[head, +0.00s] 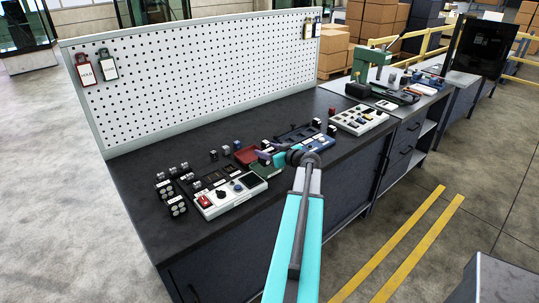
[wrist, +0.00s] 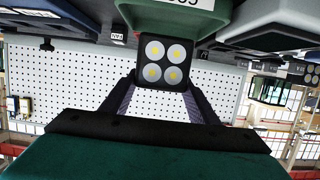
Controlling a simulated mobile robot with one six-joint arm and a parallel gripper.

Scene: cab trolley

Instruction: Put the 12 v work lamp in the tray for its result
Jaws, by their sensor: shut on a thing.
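My gripper (wrist: 163,88) is shut on a work lamp (wrist: 165,62), a black square block with four round lights with yellow centres, in the wrist view. A green tray (wrist: 172,18) with a white label, only partly readable, is right behind the lamp at the top. I cannot tell whether the lamp touches it. In the head view my gripper (head: 266,155) is low over the bench among a red tray (head: 246,154), the green tray (head: 267,169) and a blue tray (head: 292,136). The held lamp is too small to make out there.
A light test panel (head: 232,196) with a red switch stands left of the trays, with several loose lamps (head: 177,205) beside it. Another light panel (head: 358,119) and a green press (head: 372,65) stand to the right. A pegboard (head: 200,75) with tags closes off the bench's back.

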